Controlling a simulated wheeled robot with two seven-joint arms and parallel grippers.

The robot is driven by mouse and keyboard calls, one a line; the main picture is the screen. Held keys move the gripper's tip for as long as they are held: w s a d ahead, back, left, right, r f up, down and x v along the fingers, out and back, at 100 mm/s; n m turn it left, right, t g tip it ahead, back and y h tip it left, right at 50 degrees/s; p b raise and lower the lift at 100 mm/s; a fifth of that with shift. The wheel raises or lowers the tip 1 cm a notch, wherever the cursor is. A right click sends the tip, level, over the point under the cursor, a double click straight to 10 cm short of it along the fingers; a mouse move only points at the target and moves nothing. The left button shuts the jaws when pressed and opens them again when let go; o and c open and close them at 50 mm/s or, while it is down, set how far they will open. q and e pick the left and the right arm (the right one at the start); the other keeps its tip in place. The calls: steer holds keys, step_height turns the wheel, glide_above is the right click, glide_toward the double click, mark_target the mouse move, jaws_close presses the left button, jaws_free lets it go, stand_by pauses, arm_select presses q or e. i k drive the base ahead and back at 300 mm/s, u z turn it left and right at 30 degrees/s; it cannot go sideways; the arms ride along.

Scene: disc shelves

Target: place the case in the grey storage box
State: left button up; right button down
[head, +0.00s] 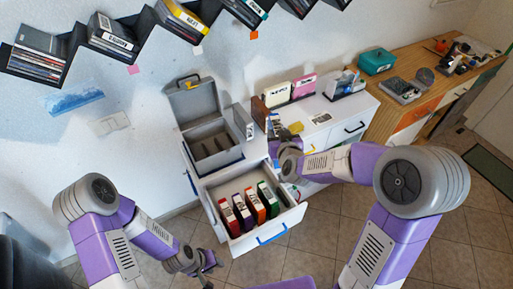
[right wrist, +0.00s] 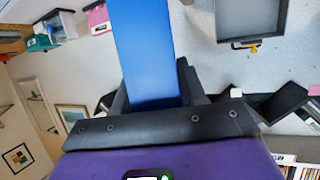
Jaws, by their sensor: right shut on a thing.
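The grey storage box (head: 226,153) stands on the left part of the white cabinet with its lid (head: 192,100) raised against the wall; its inside shows dividers. The right wrist view shows grey box-like panel (right wrist: 250,18) with a yellow latch at the top right. My right gripper (right wrist: 155,95) is shut on a flat blue case (right wrist: 146,45). In the head view my right gripper (head: 276,133) is above the cabinet, right of the box, and the case is hard to make out there. My left gripper (head: 209,270) hangs low at the left, empty, fingers apart.
An open drawer (head: 288,219) below the box holds several upright coloured cases. A brown upright piece (head: 259,112), a white holder (head: 277,94) and a teal box (head: 376,61) stand to the right. Stepped dark shelves (head: 75,40) hang above.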

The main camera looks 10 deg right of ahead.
mark_target(213, 151)
steer(key=z, duration=2.1)
steer(key=k, duration=1.35)
steer(key=u, duration=1.9)
steer(key=i, duration=0.95)
steer(key=u, duration=0.8)
steer(key=i, duration=0.55)
steer(key=z, duration=0.75)
